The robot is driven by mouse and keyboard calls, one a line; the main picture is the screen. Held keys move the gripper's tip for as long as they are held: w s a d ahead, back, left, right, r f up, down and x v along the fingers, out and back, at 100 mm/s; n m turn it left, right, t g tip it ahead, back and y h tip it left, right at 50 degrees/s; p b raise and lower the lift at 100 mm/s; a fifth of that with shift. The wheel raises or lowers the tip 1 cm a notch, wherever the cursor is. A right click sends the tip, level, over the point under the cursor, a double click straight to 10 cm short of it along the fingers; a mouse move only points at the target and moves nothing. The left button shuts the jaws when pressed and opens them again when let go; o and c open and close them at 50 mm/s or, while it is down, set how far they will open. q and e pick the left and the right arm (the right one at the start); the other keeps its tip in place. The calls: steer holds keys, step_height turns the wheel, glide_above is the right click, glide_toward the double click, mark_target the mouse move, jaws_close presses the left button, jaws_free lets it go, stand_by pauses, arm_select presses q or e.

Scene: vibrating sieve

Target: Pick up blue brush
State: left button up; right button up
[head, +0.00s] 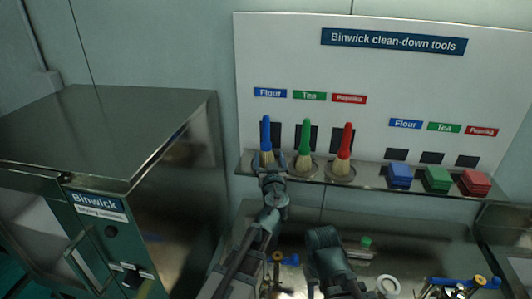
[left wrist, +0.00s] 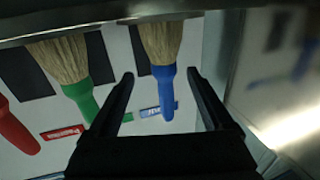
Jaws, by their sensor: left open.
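The blue brush (head: 266,138) stands upright at the left end of a row of brushes on a metal shelf, handle up and bristles down. In the left wrist view, which is upside down, its blue handle (left wrist: 166,92) hangs below pale bristles. My left gripper (head: 268,172) is in front of the brush in the head view. In the left wrist view its two fingers are open (left wrist: 160,76), with the blue handle showing between them. I cannot tell how deep the handle sits between them. My right arm shows low in the middle of the head view; its fingers cannot be made out.
A green brush (head: 306,140) and a red brush (head: 345,143) stand just right of the blue one. Blue (head: 399,175), green (head: 437,178) and red (head: 475,182) blocks sit farther right on the shelf (head: 375,182). A metal cabinet (head: 110,130) is at left.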

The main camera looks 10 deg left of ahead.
mark_target(266, 149)
arm_select(q)
steer(key=shift+a+r+p+x, duration=0.15)
steer(key=shift+r+p+x, duration=0.05)
steer(key=shift+x, duration=1.45)
steer(key=shift+a+r+p+x, duration=0.1)
steer(key=shift+r+p+x, duration=0.1)
steer(key=shift+x, duration=1.45)
steer(key=shift+s, duration=0.2)
jaws_close()
